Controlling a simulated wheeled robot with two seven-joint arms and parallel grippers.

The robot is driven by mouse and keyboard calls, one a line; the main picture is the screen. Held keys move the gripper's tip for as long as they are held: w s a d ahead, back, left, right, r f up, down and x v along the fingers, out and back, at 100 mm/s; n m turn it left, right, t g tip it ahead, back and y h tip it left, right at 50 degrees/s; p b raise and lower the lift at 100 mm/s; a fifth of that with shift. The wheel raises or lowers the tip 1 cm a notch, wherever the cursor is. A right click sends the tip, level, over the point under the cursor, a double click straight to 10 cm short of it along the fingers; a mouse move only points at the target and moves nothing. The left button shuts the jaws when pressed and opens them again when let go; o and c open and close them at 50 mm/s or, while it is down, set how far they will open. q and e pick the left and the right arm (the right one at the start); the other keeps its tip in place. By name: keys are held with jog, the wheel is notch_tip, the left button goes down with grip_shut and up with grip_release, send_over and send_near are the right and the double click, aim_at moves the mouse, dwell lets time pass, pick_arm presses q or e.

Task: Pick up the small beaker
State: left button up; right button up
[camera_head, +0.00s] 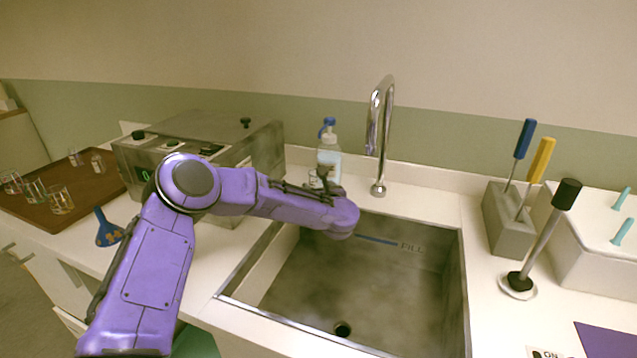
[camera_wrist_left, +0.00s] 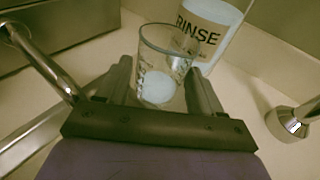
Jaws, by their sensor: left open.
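A small clear glass beaker (camera_wrist_left: 165,50) stands on the pale counter behind the sink, just in front of the rinse bottle. In the head view the beaker (camera_head: 313,180) is partly hidden by my left gripper (camera_head: 325,184). In the left wrist view my left gripper (camera_wrist_left: 163,80) is open, with one finger on each side of the beaker's lower part. I cannot tell whether either finger touches the glass. My right gripper is not in view.
The rinse bottle (camera_head: 329,154) with a blue cap stands close behind the beaker. A tall chrome faucet (camera_head: 379,130) rises to the right. The sink (camera_head: 380,290) is in front.

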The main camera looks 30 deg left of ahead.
pick_arm(q)
jog(key=shift+w+a+f, duration=0.1)
jog(key=shift+w+a, duration=0.05)
jog(key=shift+a, duration=0.05)
jog(key=c, duration=0.9)
